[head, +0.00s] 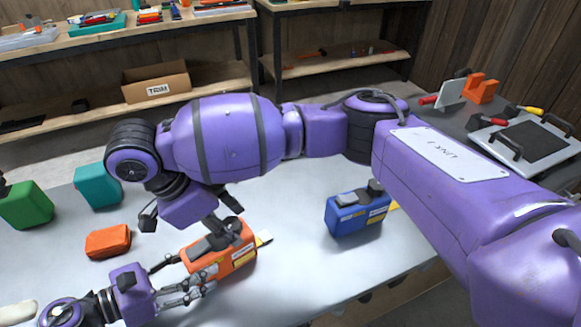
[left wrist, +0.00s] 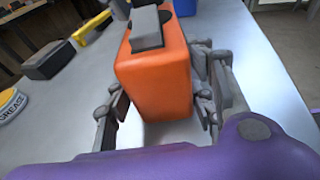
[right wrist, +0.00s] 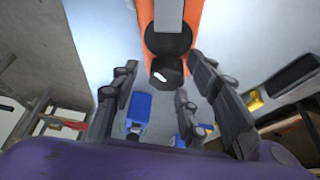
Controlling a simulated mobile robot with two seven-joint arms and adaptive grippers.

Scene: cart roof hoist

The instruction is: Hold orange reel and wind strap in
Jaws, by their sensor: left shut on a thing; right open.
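The orange reel (head: 240,262) stands on the grey bench with a dark crank arm on top. It fills the middle of the left wrist view (left wrist: 155,80). My left gripper (head: 192,284) is shut on its near end, one finger pad on each side. My right gripper (head: 222,214) is above the reel, pointing down and open. In the right wrist view, the dark crank knob (right wrist: 166,71) lies between the spread right fingers, with no clear contact. A short pale yellow strap end (head: 264,239) sticks out at the reel's far right side.
A blue reel (head: 352,214) stands to the right. An orange pouch (head: 107,241), a teal box (head: 97,186) and a green box (head: 27,205) stand to the left. My right arm spans the bench overhead. Shelves (head: 140,30) line the back wall.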

